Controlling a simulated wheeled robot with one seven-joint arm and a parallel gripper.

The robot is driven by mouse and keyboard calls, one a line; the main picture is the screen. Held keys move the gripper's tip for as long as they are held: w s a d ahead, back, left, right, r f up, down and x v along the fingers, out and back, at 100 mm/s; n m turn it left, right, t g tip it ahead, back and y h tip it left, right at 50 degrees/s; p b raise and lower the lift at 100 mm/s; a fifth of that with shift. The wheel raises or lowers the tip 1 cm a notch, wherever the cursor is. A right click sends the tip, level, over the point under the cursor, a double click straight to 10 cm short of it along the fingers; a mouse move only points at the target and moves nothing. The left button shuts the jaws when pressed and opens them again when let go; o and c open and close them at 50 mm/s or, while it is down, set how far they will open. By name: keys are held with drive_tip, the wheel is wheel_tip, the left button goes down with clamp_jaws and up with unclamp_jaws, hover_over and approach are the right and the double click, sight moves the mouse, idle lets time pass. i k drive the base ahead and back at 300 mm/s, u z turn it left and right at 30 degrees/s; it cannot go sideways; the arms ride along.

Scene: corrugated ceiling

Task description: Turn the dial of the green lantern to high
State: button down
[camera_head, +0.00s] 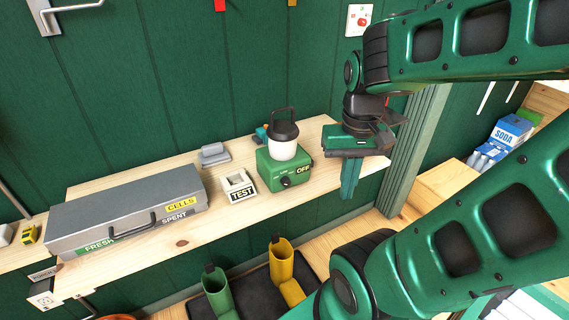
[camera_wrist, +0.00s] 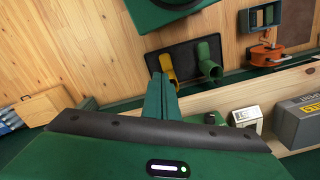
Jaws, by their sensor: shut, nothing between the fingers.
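The green lantern (camera_head: 284,172) stands upright on the wooden shelf in the head view. It has a white globe, a black top with a handle, and a dark dial (camera_head: 287,182) on its front beside a label reading OFF. My gripper (camera_head: 348,192) is to the right of the lantern, apart from it, pointing down at the shelf's right end. Its fingers are shut and empty. In the wrist view my gripper (camera_wrist: 161,88) shows its fingers together. A small part of the lantern seems to show there past my gripper's body, but its dial is not readable.
A white TEST box (camera_head: 238,187) stands left of the lantern. A grey case (camera_head: 130,212) labelled CELLS lies further left on the shelf (camera_head: 213,219). A grey object (camera_head: 213,154) sits behind. Yellow and green boots (camera_wrist: 209,62) stand on a dark mat below. A green post (camera_head: 415,150) is right of my gripper.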

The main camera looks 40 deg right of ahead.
sight(286, 181)
drive_tip(key=z, duration=0.05)
drive_tip(key=k, duration=1.45)
drive_tip(key=z, duration=0.2)
